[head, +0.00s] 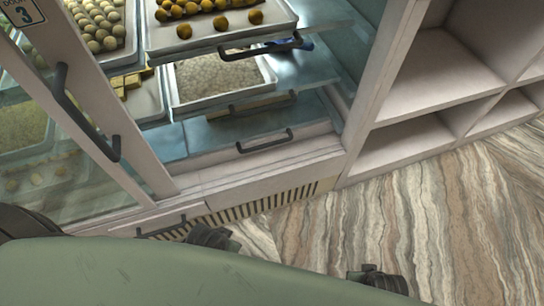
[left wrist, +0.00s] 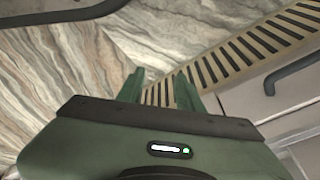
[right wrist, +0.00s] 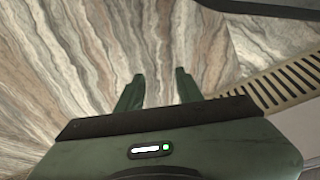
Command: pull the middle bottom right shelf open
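The right side of the display case holds stacked pull-out shelves with dark bar handles. The top one has a handle (head: 260,47) under a tray of round sweets. The one below has a handle (head: 262,102) in front of a tray (head: 222,78) of pale sweets. The lowest handle (head: 264,141) sits above the cream base. I cannot tell for certain which is the named shelf. My left gripper (left wrist: 160,88) is open and empty, low before the vent grille. My right gripper (right wrist: 160,85) is open and empty above the floor. Both are apart from the handles.
A left glass door with a long handle (head: 85,120) overlaps the case's left side. A lower drawer handle (head: 160,228) and a slatted vent (head: 265,203) are at the base. Open cream shelving (head: 440,80) stands at the right. The striped floor (head: 400,210) is clear.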

